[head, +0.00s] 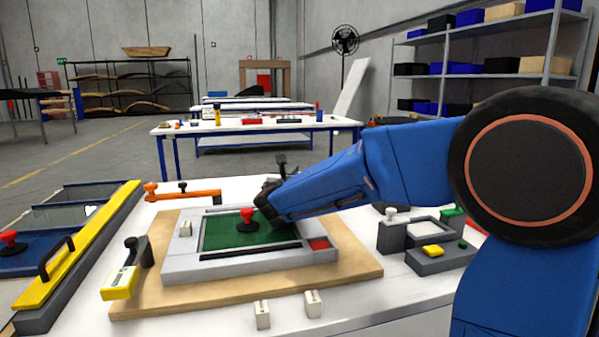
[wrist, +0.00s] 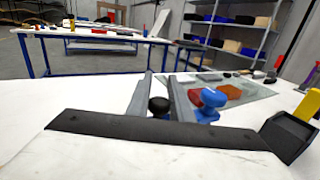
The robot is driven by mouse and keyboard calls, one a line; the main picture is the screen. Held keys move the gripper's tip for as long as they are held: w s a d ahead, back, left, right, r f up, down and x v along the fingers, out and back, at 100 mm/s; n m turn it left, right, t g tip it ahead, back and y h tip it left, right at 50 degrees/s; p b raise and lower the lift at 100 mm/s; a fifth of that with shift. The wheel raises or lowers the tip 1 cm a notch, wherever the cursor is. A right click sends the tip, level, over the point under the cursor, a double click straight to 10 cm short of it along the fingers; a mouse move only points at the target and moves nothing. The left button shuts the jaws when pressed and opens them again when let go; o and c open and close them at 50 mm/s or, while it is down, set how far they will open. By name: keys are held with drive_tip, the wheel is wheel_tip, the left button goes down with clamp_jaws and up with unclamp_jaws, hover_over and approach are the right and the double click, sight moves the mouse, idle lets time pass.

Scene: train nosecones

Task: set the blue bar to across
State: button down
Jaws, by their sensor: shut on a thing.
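In the wrist view, the blue bar shows as its blue knob end (wrist: 211,100), just to the right of my right finger. The rest of the bar is hidden behind the finger and the dark strip in front. My gripper (wrist: 160,80) is shut on the bar, its two grey fingers apart with a round black knob (wrist: 159,107) between them. Just where the fingers touch the bar is hidden. In the head view my blue arm reaches left over the bench; my fingers and the blue bar cannot be made out there.
A grey frame (head: 180,265) with a green panel and red knob (head: 248,214) lies on a wooden board. An orange bar (head: 190,197) sits behind it at left, a yellow-ended lever (head: 120,282) at front left. In the wrist view, a glassy sheet (wrist: 245,88) bears blocks.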

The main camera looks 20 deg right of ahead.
drive_tip(key=shift+s+m+h, duration=0.3)
drive_tip(key=shift+h, duration=0.1)
drive_tip(key=c, duration=1.6)
unclamp_jaws()
drive_tip(key=shift+v, duration=3.8)
